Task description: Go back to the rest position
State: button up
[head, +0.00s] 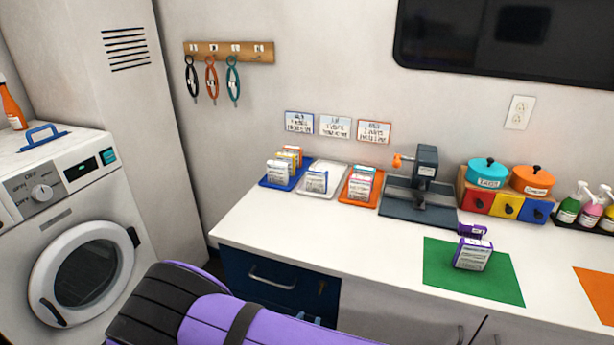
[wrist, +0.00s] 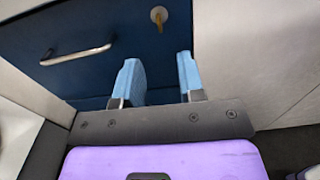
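My gripper shows in the wrist view (wrist: 160,82), its two blue fingers apart with nothing between them. It faces the dark blue drawer front (wrist: 85,50), below the counter; the drawer has a silver handle and a keyhole with a brass-coloured key. In the head view my purple and black arm (head: 215,310) crosses the bottom, in front of the blue drawer (head: 265,275). My gripper is mostly hidden behind the arm there, with only bits of blue showing low by the drawer.
A washer (head: 75,230) stands left.

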jog(key=w+d+r+m+g+h, duration=0.1)
jog(key=d+r+m+g, duration=0.45)
jog(key=r, duration=0.45)
jog(key=w+d+r+m+g+h, duration=0.15)
jog(key=d+r+m+g, duration=0.4)
jog(key=r, duration=0.55)
jog(key=w+d+r+m+g+h, duration=0.15)
jog(key=d+r+m+g, duration=0.25)
jog(key=d+r+m, duration=0.5)
jog(key=s+d+r+m+g+y, duration=0.1)
jog(key=s+d+r+m+y, duration=0.3)
jog(key=r, duration=0.3)
jog(key=s+d+r+m+y, duration=0.2)
jog(key=s+d+r, duration=0.1)
jog(key=s+r, duration=0.3)
jog(key=s+d+r+m+t+y, duration=0.3)
jog(key=s+r+m+t+y, duration=0.1)
jog(key=s+r, duration=0.5)
jog(key=shift+s+r+m, duration=0.25)
jog(key=shift+s+m, duration=0.55)
jog(key=shift+s, duration=0.3)
jog(key=shift+d, duration=0.1)
